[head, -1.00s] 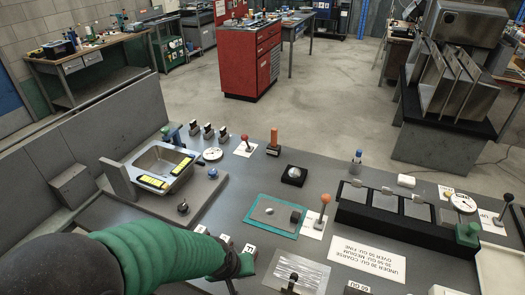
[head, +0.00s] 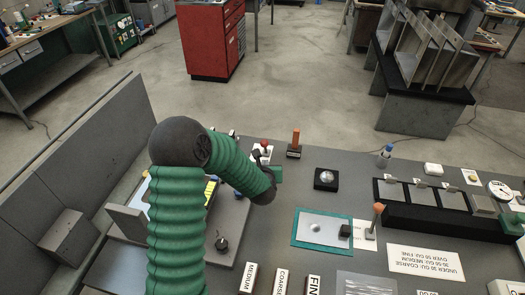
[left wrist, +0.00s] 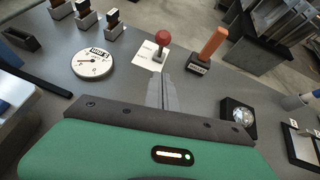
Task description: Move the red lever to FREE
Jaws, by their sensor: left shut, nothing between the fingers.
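The red lever (head: 264,146) has a round red knob and stands on a white card at the far edge of the grey bench. In the left wrist view the red lever (left wrist: 162,38) stands upright on its white card (left wrist: 148,56); the card's writing is too small to read. My left gripper (head: 258,156) is just beside the lever in the head view, and my arm hides part of its surroundings. In the left wrist view my left gripper (left wrist: 164,76) is shut and empty, its fingertips pointing at the lever's base, apparently short of it. My right gripper is not in view.
An orange handle (left wrist: 212,43) on a dark base stands right of the lever. A round white dial (left wrist: 92,63) lies left of it. A black box with a silver dome (head: 326,179) and an orange-knobbed lever (head: 377,212) stand farther right.

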